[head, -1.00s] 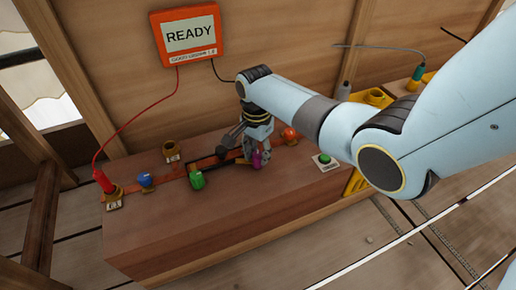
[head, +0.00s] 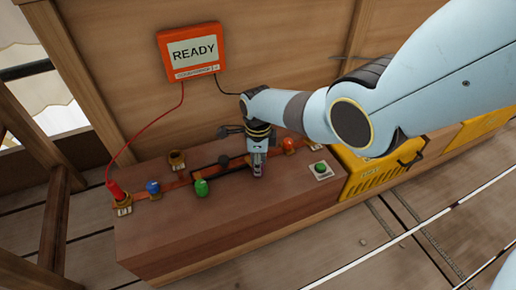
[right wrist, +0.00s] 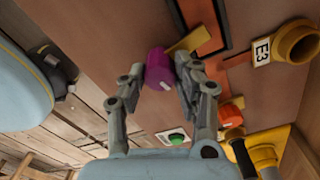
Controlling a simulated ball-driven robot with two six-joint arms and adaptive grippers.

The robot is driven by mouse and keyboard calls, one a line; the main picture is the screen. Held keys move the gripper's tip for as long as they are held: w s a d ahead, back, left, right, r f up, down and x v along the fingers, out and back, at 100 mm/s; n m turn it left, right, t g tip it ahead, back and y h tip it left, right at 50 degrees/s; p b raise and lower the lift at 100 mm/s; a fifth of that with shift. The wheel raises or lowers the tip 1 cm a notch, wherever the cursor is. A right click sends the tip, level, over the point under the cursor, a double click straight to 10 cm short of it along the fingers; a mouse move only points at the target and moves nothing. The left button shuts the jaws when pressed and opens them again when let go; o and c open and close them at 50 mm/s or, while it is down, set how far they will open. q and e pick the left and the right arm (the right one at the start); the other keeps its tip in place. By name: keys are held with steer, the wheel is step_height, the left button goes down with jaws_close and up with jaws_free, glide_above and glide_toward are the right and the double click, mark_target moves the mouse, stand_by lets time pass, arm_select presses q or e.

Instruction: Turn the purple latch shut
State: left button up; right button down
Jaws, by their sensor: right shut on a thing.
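The purple latch (right wrist: 158,68) is a round knob with a small white mark, on the brown wooden box. My right gripper (right wrist: 160,82) has one finger on each side of the knob and is shut on it. In the head view my right gripper (head: 258,164) points down at the box top, and only a sliver of the purple latch (head: 258,174) shows below its fingers. A yellow tab (right wrist: 190,42) shows beside the knob in the right wrist view. My left gripper is not in view.
On the box, a green knob (head: 201,187), a blue knob (head: 153,187) and a red plug (head: 116,190) are left of my gripper. An orange knob (head: 289,144) and a green button (head: 320,167) are to its right. A screen (head: 193,52) reading READY hangs behind.

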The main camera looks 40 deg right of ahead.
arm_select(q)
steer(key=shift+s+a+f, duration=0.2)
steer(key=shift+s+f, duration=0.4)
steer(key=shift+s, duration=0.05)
arm_select(e)
steer(key=shift+m, duration=1.2)
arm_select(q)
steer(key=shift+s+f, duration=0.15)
arm_select(e)
steer(key=c, duration=1)
jaws_free()
steer(key=shift+p, duration=0.3)
steer(key=shift+o, duration=0.2)
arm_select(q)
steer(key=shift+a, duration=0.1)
arm_select(e)
step_height(320, 180, up, 12)
steer(key=shift+d, duration=0.15)
steer(key=shift+f, duration=0.1)
